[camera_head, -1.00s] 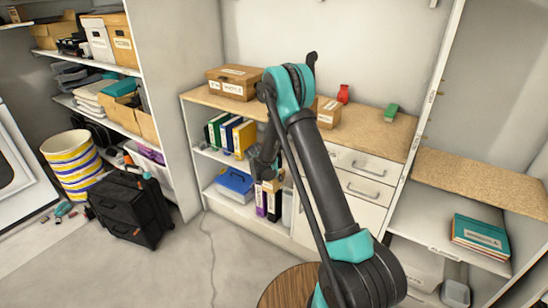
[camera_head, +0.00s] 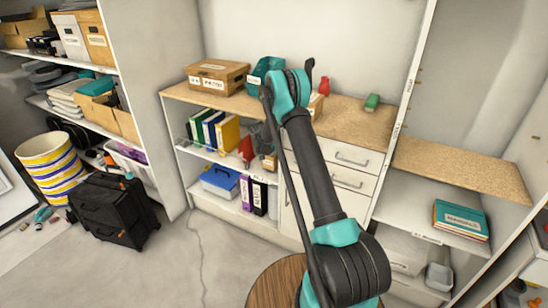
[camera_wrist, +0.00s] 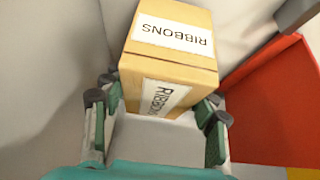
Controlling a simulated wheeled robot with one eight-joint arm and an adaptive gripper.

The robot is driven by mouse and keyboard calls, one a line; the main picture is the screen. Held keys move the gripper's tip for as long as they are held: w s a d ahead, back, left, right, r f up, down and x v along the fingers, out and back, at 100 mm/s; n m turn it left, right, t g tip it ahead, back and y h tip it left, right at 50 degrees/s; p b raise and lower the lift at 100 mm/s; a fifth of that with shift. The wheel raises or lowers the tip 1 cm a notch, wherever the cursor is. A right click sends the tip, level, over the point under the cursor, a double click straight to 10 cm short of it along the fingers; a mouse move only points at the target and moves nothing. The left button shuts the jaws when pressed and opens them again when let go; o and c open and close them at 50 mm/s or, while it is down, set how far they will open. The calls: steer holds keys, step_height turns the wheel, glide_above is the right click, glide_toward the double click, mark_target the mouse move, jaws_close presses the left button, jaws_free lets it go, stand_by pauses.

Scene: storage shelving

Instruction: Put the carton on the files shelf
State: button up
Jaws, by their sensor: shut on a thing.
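The carton, a small tan box labelled RIBBONS, fills the middle of the wrist view (camera_wrist: 172,50). My gripper (camera_wrist: 160,125) is shut on its near end, a finger on either side. In the head view the carton (camera_head: 269,162) shows small below my dark gripper (camera_head: 262,145), at the right end of the middle shelf (camera_head: 205,151) of the low unit. Green, blue and yellow files (camera_head: 213,130) stand on that shelf. Purple and black files (camera_head: 253,196) stand on the shelf below. I cannot tell whether the carton touches the shelf.
A red object (camera_head: 246,148) stands between the yellow file and the carton; a red surface (camera_wrist: 275,100) is close right in the wrist view. A brown box (camera_head: 217,76) sits on the countertop (camera_head: 350,118). Drawers (camera_head: 350,167) are right of the shelves.

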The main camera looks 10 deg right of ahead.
steer(key=shift+x, duration=0.95)
steer(key=o, duration=1.8)
steer(key=v, duration=1.2)
steer(key=shift+r, duration=0.1)
